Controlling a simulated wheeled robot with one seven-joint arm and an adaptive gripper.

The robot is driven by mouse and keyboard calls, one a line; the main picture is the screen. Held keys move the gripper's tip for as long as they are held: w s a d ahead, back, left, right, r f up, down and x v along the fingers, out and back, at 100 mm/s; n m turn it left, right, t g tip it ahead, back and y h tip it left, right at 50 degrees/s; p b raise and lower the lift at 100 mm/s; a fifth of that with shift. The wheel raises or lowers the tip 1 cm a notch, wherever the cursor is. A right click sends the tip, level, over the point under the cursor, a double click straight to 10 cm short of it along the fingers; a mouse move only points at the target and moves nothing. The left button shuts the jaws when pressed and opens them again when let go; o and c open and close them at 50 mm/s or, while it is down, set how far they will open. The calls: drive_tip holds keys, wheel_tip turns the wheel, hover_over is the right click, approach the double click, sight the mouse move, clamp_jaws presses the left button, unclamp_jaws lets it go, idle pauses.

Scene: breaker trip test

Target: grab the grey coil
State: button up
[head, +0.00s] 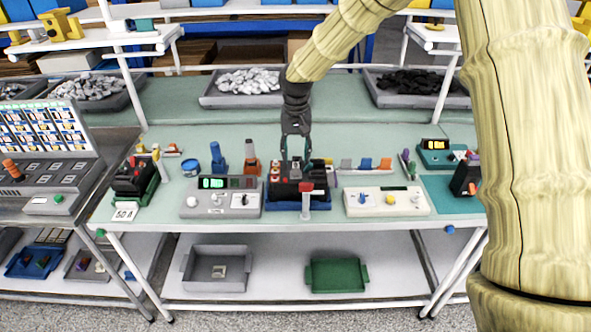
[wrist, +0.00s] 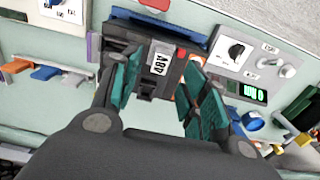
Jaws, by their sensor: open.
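A small grey piece (head: 346,164), which looks like the grey coil, stands in a row on a light strip right of the black breaker (head: 284,190). In the wrist view the grey piece (wrist: 75,79) is at the left, outside my fingers. My gripper (head: 297,157) is open and empty, pointing down over the back of the breaker, to the left of the grey piece. In the wrist view my gripper's (wrist: 162,78) teal fingers are spread, with the breaker's labelled face between and beyond them. The fingers hide part of the breaker.
A blue piece (head: 365,164) and an orange piece (head: 385,164) stand right of the grey one. A purple piece (wrist: 94,47) is beside it. A panel with a green display (head: 220,197) is left of the breaker, a white panel (head: 387,202) right.

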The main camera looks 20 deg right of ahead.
sight(296, 165)
drive_tip(key=shift+w+f, duration=0.1)
drive_tip(key=shift+f, duration=0.15)
drive_tip(key=shift+s+a+f+p, duration=0.1)
drive_tip(key=shift+s+f+p, duration=0.15)
drive_tip(key=shift+p, duration=0.25)
drive_tip(key=shift+s+f+p, duration=0.1)
drive_tip(key=shift+f+p, duration=0.2)
drive_tip(key=shift+p, duration=0.05)
drive_tip(key=shift+w+f+p, duration=0.15)
drive_tip(key=shift+f+p, duration=0.05)
drive_tip(key=shift+f, duration=0.4)
drive_tip(key=shift+w+f+p, duration=0.15)
drive_tip(key=shift+f+p, duration=0.05)
drive_tip(key=shift+f, duration=0.4)
drive_tip(key=shift+s+f, duration=0.1)
drive_tip(key=shift+f, duration=0.5)
clamp_jaws()
